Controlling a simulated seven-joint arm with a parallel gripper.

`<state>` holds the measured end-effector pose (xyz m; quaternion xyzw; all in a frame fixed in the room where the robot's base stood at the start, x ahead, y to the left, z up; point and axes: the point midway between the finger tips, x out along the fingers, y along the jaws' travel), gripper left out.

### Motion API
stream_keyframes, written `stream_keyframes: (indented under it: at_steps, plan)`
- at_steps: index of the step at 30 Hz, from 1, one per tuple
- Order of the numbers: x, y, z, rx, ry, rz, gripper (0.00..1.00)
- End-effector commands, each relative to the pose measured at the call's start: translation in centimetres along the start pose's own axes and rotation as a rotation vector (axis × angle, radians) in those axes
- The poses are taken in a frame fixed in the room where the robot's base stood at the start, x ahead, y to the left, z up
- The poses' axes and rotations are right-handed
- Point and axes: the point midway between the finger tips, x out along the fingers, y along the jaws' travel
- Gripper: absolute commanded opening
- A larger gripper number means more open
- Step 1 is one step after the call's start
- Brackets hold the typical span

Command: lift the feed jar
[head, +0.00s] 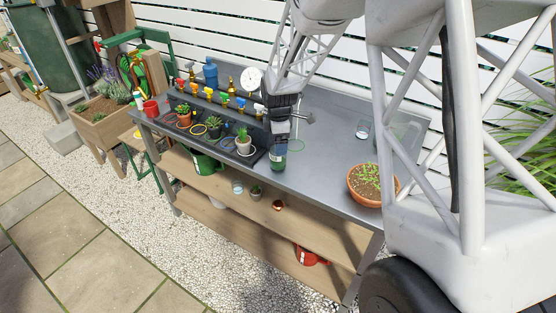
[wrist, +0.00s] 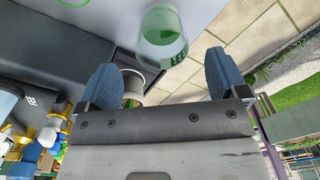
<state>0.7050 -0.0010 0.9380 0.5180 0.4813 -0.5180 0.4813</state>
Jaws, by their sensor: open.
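The feed jar (head: 278,161) stands upright near the front edge of the grey metal bench, with dark green contents and a pale label. In the wrist view the jar (wrist: 163,40) looks clear with green lettering, partly readable as "FEE". My gripper (head: 279,141) is directly above the jar in the head view and hides its top. In the wrist view my gripper (wrist: 160,65) has its two blue fingers wide apart, with the jar just beyond and between the tips. A clear gap shows on each side, and the gripper holds nothing.
A white pot with a plant (head: 244,146) stands close left of the jar on a black tray (head: 253,158). A terracotta bowl (head: 359,189) and a glass (head: 363,129) stand to the right. Bare bench lies between.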

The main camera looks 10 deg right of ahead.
Motion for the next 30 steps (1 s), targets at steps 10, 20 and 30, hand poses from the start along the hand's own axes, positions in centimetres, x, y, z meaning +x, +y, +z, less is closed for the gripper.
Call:
stream_keyframes:
  at_steps: [10,20,30]
  plan:
    - [2.0,0.0,0.0,0.001,0.000,-0.001,0.92]
    - [2.6,0.0,0.0,0.001,0.000,0.000,0.92]
    - [4.1,-0.1,-0.1,0.001,0.000,-0.002,0.92]
